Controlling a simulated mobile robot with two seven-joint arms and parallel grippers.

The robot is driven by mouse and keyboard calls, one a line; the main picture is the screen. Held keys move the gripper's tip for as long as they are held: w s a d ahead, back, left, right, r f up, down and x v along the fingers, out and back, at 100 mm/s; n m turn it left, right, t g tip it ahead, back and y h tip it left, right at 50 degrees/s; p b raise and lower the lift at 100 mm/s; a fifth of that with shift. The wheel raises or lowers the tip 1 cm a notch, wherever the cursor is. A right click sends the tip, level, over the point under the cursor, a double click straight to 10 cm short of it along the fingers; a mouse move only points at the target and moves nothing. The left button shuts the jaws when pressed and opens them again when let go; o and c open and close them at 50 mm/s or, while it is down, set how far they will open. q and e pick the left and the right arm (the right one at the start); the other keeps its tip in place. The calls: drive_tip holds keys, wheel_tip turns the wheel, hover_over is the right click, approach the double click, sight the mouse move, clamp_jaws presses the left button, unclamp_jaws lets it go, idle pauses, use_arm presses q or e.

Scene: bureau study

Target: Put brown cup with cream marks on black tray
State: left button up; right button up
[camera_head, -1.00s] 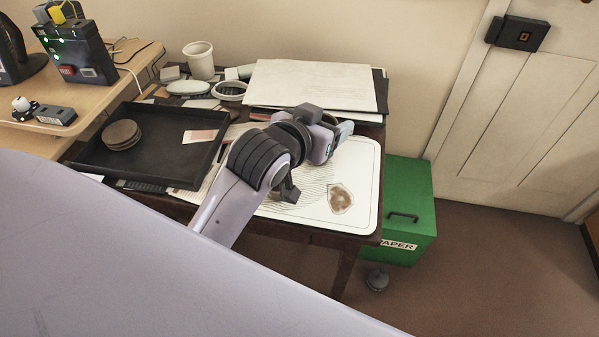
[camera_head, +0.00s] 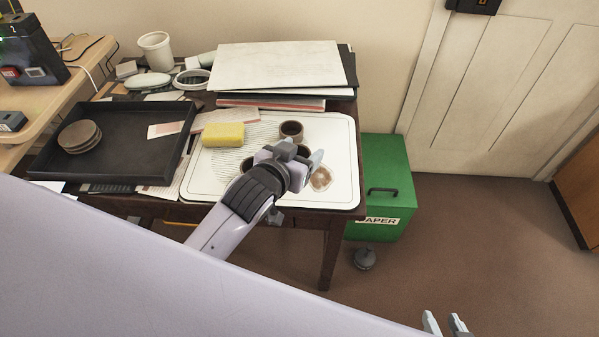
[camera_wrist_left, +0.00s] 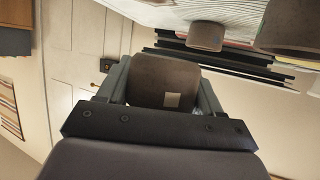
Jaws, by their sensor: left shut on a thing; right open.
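My left gripper (camera_head: 312,165) is over the right part of the white board on the desk. In the left wrist view the left gripper (camera_wrist_left: 163,95) is shut on a brown cup with a cream square mark (camera_wrist_left: 165,80). My right gripper (camera_head: 446,325) is open and empty at the bottom edge, away from the desk.
A second brown cup (camera_head: 291,129) stands on the white board (camera_head: 343,140); another (camera_head: 248,163) is partly hidden by my arm. A yellow sponge (camera_head: 223,134) lies between tray and cups.

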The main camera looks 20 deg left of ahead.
use_arm(q)
drive_tip(key=shift+f+b, duration=0.6)
drive_tip(key=shift+f, duration=2.25)
drive_tip(key=shift+f, duration=0.15)
drive_tip(key=o, duration=1.1)
